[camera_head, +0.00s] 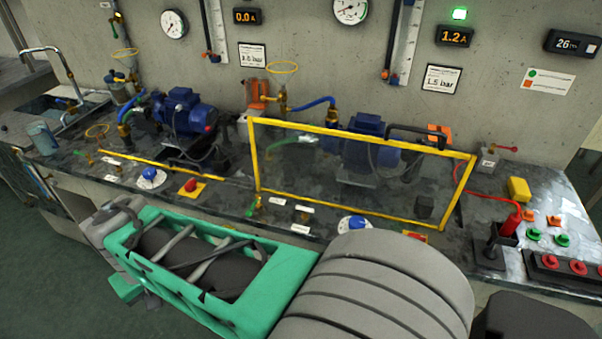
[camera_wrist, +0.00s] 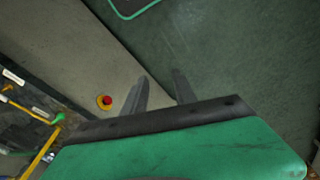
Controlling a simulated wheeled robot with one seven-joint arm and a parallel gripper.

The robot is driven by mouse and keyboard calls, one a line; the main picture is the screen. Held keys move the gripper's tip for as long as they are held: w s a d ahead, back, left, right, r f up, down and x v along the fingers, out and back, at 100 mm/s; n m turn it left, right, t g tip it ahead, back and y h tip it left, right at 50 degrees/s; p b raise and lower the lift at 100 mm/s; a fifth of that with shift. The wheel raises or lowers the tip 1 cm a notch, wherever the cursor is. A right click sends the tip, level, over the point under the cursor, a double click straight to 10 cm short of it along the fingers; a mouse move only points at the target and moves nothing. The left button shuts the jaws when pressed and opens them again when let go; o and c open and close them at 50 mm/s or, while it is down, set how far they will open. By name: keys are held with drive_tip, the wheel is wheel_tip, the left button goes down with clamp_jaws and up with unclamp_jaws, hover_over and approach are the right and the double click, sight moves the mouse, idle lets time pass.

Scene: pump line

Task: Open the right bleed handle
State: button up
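A small brass fitting with a green-yellow lever (camera_head: 255,205) stands at the bench's front edge, by the lower left corner of the yellow-framed clear guard (camera_head: 360,207); it looks like the right bleed handle, but it is too small to be sure. A green-tipped part (camera_wrist: 58,118) shows at the left of the wrist view, near a yellow bar; I cannot tell whether it is the same fitting. My gripper (camera_wrist: 160,76) has its two fingers apart, with nothing between them, over bench front and floor. In the head view its fingers cannot be made out.
The right blue pump (camera_head: 365,145) is behind the guard. The left blue pump (camera_head: 185,112) stands further left. Blue knobs (camera_head: 151,177) and a red stop button (camera_head: 191,185) line the front edge. A red-handled lever (camera_head: 508,225) is at right. Floor in front is clear.

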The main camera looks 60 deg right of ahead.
drive_tip(key=w+d+r+m+p, duration=0.2)
drive_tip(key=d+r+m, duration=0.1)
drive_tip(key=d+r, duration=0.2)
drive_tip(key=m+g, duration=0.6)
drive_tip(key=m, duration=2.2)
approach(301, 207)
drive_tip(key=x, duration=0.3)
drive_tip(key=b+x, duration=0.1)
drive_tip(key=x, duration=0.3)
drive_tip(key=shift+s+d+r+b, duration=0.1)
drive_tip(key=shift+s+d+b, duration=0.1)
drive_tip(key=shift+s+b, duration=0.15)
drive_tip(key=shift+s+f, duration=0.2)
drive_tip(key=shift+f, duration=0.25)
clamp_jaws()
